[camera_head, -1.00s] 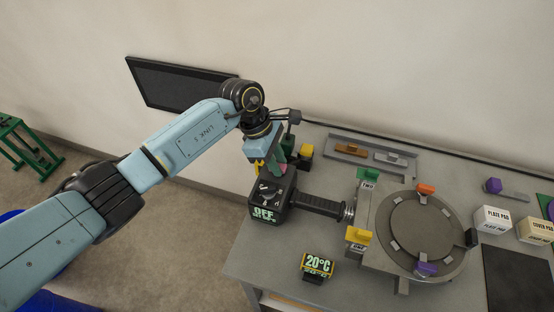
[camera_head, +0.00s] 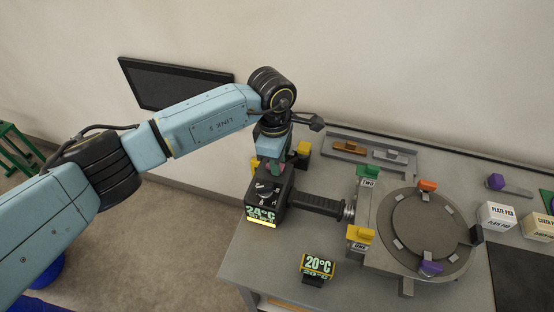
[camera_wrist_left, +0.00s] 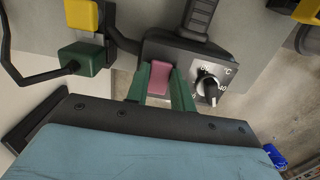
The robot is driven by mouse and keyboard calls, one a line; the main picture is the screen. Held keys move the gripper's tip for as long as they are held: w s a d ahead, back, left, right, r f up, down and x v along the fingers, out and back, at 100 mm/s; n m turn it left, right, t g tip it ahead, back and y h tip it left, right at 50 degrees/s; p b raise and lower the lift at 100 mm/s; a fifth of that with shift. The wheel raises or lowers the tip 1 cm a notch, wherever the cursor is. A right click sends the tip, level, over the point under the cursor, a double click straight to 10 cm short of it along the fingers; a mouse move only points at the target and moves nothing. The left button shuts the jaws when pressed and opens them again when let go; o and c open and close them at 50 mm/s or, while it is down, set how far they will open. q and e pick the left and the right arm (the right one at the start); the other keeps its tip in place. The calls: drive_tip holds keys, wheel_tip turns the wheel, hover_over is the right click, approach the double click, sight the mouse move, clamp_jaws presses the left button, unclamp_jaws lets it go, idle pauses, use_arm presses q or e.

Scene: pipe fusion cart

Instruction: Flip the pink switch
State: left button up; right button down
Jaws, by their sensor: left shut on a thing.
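The pink switch (camera_wrist_left: 159,78) sits on the dark control box of the heating tool, beside a dial (camera_wrist_left: 207,86), in the left wrist view. My left gripper (camera_wrist_left: 160,72) has its two green fingers on either side of the switch and is shut on it. In the head view my left gripper (camera_head: 273,167) comes down from above at the back of the control box (camera_head: 284,203), and the switch is largely hidden there. The box's display (camera_head: 262,214) reads 24°C. My right gripper is in neither view.
The tool's black handle (camera_head: 318,203) runs right towards a round grey plate fixture (camera_head: 424,229). A small 20°C display (camera_head: 317,266) stands in front. Yellow and green blocks (camera_wrist_left: 82,57) lie close to the left gripper. A tray (camera_head: 345,140) is at the back.

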use_arm(q)
drive_tip(key=o, duration=1)
drive_tip(key=r, duration=0.4)
drive_tip(key=r+b, duration=0.1)
drive_tip(key=r, duration=0.8)
drive_tip(key=shift+w+a+r+b, duration=0.1)
drive_tip(key=shift+a+r+b, duration=0.1)
drive_tip(key=shift+a+b, duration=0.15)
